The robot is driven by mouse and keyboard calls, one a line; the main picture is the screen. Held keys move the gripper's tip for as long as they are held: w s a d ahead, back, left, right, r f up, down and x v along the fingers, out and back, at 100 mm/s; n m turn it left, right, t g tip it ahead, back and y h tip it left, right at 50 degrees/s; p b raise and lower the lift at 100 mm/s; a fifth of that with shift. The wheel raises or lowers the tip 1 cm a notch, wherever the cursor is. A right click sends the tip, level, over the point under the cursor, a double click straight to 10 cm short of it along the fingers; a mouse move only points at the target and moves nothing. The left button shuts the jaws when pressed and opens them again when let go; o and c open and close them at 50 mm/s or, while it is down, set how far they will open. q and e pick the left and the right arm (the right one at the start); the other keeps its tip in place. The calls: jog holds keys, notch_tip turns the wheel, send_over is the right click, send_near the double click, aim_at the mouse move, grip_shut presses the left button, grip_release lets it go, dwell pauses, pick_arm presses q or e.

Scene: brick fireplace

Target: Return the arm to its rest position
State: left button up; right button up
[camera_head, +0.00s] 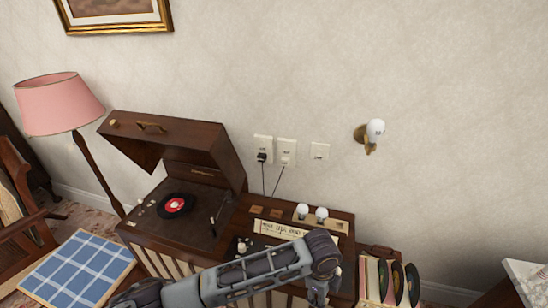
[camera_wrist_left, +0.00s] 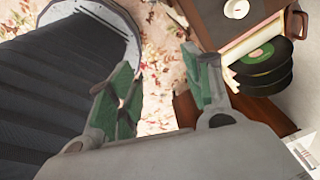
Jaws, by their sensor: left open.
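My left arm (camera_head: 255,273) comes in from the lower left of the head view and bends down at its wrist, in front of the wooden record-player console. My left gripper (camera_wrist_left: 160,85) is open in the left wrist view, with its two green-padded fingers apart and nothing between them. Flowered carpet (camera_wrist_left: 165,55) shows below and between the fingers. In the head view the fingers are mostly cut off by the lower edge. My right arm and gripper are not in view.
The console (camera_head: 180,240) has its lid up and a record (camera_head: 175,205) on it. Two white bulbs (camera_head: 312,213) stand at its back. A rack of records (camera_head: 392,282) is right of my wrist. A blue checked table (camera_head: 75,270) and pink lamp (camera_head: 60,103) are left.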

pick_arm(q)
jog(key=a+r+n+t+h, duration=0.2)
jog(key=a+r+n+h, duration=0.25)
jog(key=a+n, duration=0.5)
jog(key=s+a+f+n+t+y, duration=0.1)
jog(key=s+a+n+y, duration=0.2)
jog(key=a+n, duration=0.7)
jog(key=s+a+f+n+t+y, duration=0.1)
jog(key=s+a+f+n+y, duration=0.2)
jog(key=a, duration=1.4)
notch_tip(320, 180, down, 32)
jog(key=s+g, duration=0.2)
jog(key=s+a+f, duration=0.2)
jog(key=s+f, duration=0.7)
jog(key=s, duration=0.2)
jog(key=s+a+f, duration=0.2)
jog(key=s+f, duration=0.8)
jog(key=s, duration=0.1)
jog(key=shift+s+f+g, duration=0.15)
jog(key=shift+f+g, duration=0.15)
jog(key=shift+g, duration=0.1)
